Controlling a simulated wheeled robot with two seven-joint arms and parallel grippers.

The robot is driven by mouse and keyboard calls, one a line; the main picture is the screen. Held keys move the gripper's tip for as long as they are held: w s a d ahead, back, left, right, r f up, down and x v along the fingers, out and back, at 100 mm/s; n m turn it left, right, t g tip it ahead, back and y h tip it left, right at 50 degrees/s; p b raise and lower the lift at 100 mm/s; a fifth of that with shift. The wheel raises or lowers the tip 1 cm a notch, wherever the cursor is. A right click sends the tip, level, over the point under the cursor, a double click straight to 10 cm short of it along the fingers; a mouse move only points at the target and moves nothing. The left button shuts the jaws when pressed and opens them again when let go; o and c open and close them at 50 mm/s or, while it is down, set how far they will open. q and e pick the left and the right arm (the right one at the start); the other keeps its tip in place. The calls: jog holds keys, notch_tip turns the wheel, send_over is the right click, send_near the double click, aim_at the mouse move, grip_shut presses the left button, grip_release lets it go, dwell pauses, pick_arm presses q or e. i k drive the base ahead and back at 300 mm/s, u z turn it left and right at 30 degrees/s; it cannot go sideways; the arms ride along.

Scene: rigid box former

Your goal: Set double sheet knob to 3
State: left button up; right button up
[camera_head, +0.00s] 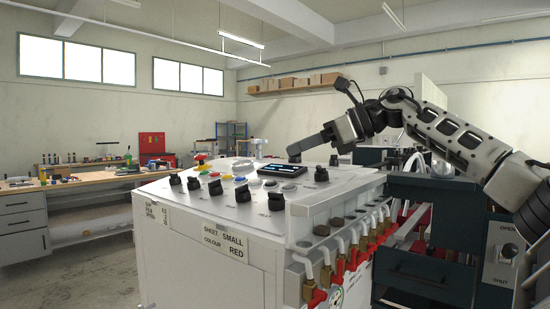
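The control panel (222,203) is the sloping white top of a large machine. It carries several black knobs, among them a front one (276,201), a left one (175,179), one by the display (321,174) and a far one (295,157). Labels beside them are too small to read, so I cannot tell which is the double sheet knob or its setting. My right gripper (293,151) reaches in from the right over the panel's far edge, its tip just above or at the far knob. Its fingers overlap from the side, so opening and contact are unclear. My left gripper is out of view.
A dark display (282,170) and several coloured buttons (240,180) sit mid-panel. A row of red-handled valves (345,255) and hoses lines the machine's right side, beside a dark cabinet (432,215). A workbench (85,180) stands at the left, with open floor before it.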

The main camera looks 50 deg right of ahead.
aim_at(333, 160)
jog(key=z, duration=0.4)
jog(key=i, duration=1.1)
jog(key=z, duration=0.8)
